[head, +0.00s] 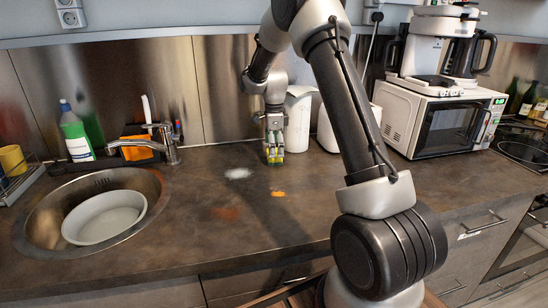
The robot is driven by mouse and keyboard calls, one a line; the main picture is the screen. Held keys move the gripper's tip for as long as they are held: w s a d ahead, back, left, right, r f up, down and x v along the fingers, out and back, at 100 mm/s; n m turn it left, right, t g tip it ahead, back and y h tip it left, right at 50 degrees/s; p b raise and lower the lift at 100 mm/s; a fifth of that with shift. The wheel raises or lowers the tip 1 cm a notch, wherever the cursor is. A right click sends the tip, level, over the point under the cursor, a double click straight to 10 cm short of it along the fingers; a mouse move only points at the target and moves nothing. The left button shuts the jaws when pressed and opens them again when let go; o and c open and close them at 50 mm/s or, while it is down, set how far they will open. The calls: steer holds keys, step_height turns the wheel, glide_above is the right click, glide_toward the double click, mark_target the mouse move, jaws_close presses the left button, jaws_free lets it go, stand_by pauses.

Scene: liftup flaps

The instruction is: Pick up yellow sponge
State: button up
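A small yellow and green block, which looks like the yellow sponge (275,157), is at the back of the dark counter, left of a white jug. My gripper (274,148) points down right at it, with its fingers around or just in front of the block. The fingers overlap the block in the picture and are small, so I cannot tell whether they are closed on it. I also cannot tell whether the block rests on the counter or is slightly raised.
The sink (38,215) holds a white bowl (104,217). The faucet (165,145), a green bottle (76,135) and an orange cloth (137,148) are behind it. A white jug (298,120) stands close right of my gripper. A microwave (440,122) is further right. White, orange and reddish patches mark the open counter.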

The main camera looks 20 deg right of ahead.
step_height(320, 180, down, 2)
steer(key=shift+f, duration=0.25)
steer(key=c, duration=0.9)
steer(key=shift+o, duration=0.2)
steer(key=shift+r, duration=0.15)
step_height(320, 180, up, 10)
steer(key=shift+f, duration=0.1)
steer(key=shift+o, duration=0.8)
steer(key=c, duration=0.3)
